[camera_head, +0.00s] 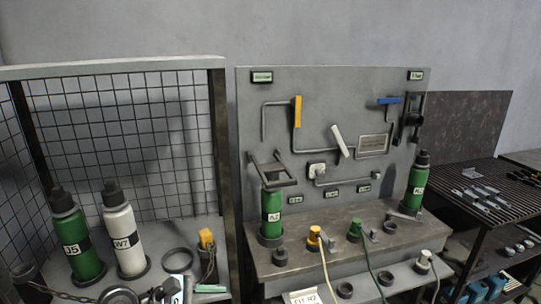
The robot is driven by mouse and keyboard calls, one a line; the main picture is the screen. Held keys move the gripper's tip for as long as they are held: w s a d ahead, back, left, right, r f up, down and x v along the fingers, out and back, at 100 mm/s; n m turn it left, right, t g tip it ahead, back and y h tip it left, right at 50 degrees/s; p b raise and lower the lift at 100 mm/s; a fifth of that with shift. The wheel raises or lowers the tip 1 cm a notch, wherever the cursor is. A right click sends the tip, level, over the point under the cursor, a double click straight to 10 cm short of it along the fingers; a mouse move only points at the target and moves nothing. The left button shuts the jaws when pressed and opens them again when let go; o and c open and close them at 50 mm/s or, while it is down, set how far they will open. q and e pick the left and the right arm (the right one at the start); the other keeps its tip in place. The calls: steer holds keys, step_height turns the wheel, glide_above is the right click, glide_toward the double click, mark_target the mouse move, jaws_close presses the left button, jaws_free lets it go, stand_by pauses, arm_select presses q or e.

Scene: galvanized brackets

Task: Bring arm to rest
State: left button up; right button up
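Neither my left nor my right gripper can be made out in the head view, and no arm of mine clearly shows. The grey panel (340,92) stands upright in the middle behind a worktop (300,246). It carries pipes, a yellow handle (297,112), a white handle (340,141) and a blue handle (389,100). A dark bracket (275,183) sticks out around the top of a green cylinder (271,213). Another dark bracket (412,118) is on the panel's right side, above a second green cylinder (418,186).
At left, a mesh cage (150,65) holds a green bottle (79,245), a white bottle (123,242), a ring (178,259) and a yellow padlock (206,238). Yellow (314,238), green (354,230) and white (424,261) plugs trail cords. A slatted rack (460,208) stands at right.

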arm_select(q)
steer(key=s+f+m+t+y, duration=0.2)
steer(key=s+f+m, duration=0.3)
steer(key=f, duration=0.3)
steer(key=s+f+m+t+y, duration=0.2)
steer(key=s+f+m, duration=0.3)
steer(key=f, duration=0.3)
steer(key=s+a+f+m+y, duration=0.3)
steer(key=s+f+m, duration=0.1)
steer(key=s, duration=0.3)
steer(key=s+a+f+m+y, duration=0.3)
steer(key=s+a+f+m, duration=0.1)
steer(key=s, duration=0.4)
steer(key=shift+a+f+m, duration=0.3)
steer(key=shift+f+m, duration=0.05)
steer(key=shift+m, duration=0.05)
